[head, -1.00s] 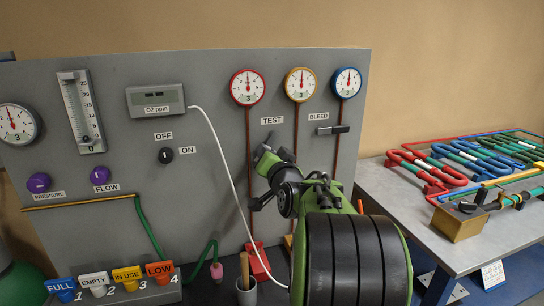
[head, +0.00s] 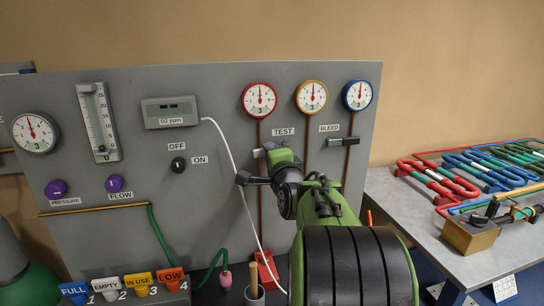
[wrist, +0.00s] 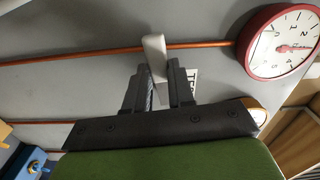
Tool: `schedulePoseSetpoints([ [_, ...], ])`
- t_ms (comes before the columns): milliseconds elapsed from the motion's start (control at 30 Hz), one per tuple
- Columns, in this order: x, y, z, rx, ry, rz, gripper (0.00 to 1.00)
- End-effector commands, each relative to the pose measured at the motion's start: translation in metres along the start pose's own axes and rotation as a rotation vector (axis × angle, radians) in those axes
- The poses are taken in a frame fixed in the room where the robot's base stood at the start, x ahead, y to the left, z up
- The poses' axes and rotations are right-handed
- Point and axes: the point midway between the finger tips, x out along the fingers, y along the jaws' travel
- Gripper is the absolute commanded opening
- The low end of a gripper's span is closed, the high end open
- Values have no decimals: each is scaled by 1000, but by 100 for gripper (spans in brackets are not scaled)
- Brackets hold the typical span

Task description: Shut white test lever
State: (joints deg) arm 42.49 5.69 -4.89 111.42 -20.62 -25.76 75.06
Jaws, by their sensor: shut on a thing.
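The white test lever (wrist: 155,56) sits on the copper pipe in the wrist view. It lies across the pipe, at a slight slant. My gripper (wrist: 157,84) is shut on its near end, with one dark finger on each side. In the head view, my gripper (head: 257,165) is at the panel just below and left of the TEST label (head: 283,132). Only a small pale bit of the lever (head: 258,153) shows there; my gripper and wrist hide the rest.
The red-rimmed gauge (head: 259,99) is above on the same pipe. The dark bleed lever (head: 343,142) lies across its pipe to the right. A white hose (head: 228,165) hangs close left of my gripper. A table (head: 400,213) with coloured coils stands at right.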

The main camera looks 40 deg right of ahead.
Motion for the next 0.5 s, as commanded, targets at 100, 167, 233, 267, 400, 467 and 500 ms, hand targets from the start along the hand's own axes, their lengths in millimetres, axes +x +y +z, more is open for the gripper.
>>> schedulePoseSetpoints([
  [100, 0, -2, 0, 53, -1, 2, 0],
  [167, 0, -3, 0, 74, -1, 3, 0],
  [233, 0, -4, 0, 93, 0, 3, 0],
  [267, 0, -4, 0, 100, 0, 3, 0],
  [400, 0, -4, 0, 120, 0, 3, 0],
  [467, 0, -4, 0, 124, 0, 3, 0],
  [500, 0, -4, 0, 125, 0, 3, 0],
])
